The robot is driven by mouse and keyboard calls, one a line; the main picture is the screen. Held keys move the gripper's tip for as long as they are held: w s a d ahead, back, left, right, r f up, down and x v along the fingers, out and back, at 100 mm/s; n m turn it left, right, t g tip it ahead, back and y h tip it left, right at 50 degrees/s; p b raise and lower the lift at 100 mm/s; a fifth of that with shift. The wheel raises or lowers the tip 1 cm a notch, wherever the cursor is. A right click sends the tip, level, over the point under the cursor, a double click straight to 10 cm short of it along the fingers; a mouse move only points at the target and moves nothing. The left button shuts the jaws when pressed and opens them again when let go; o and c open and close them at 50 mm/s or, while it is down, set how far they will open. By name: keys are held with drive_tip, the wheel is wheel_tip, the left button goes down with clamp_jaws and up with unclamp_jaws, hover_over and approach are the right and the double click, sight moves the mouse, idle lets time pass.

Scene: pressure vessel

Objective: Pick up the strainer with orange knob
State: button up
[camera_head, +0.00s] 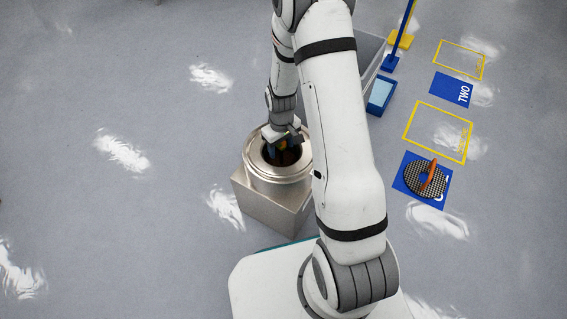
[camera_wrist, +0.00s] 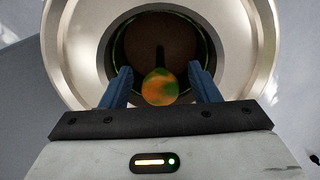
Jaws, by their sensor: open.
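The metal vessel (camera_head: 262,180) stands upright with its round mouth open at the top. In the wrist view, a round orange knob with green patches (camera_wrist: 160,87) shows inside the vessel's mouth, with a dark stem behind it. The strainer body below the knob is dark and hard to make out. My gripper (camera_wrist: 161,85) is open, with one blue finger on each side of the knob and gaps visible between. Whether the fingers are level with the knob or above it I cannot tell. In the head view my gripper (camera_head: 283,145) reaches down at the mouth.
The vessel rests on a square metal base (camera_head: 265,212). A perforated dark disc with an orange handle (camera_head: 411,176) lies on a blue floor mark at right. Yellow outlines, a blue "TWO" mark (camera_head: 447,87) and a blue bin (camera_head: 380,97) are farther back. The left floor is clear.

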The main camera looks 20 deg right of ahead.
drive_tip(key=shift+f, duration=0.65)
drive_tip(key=shift+r, duration=0.1)
drive_tip(key=shift+c, duration=0.3)
clamp_jaws()
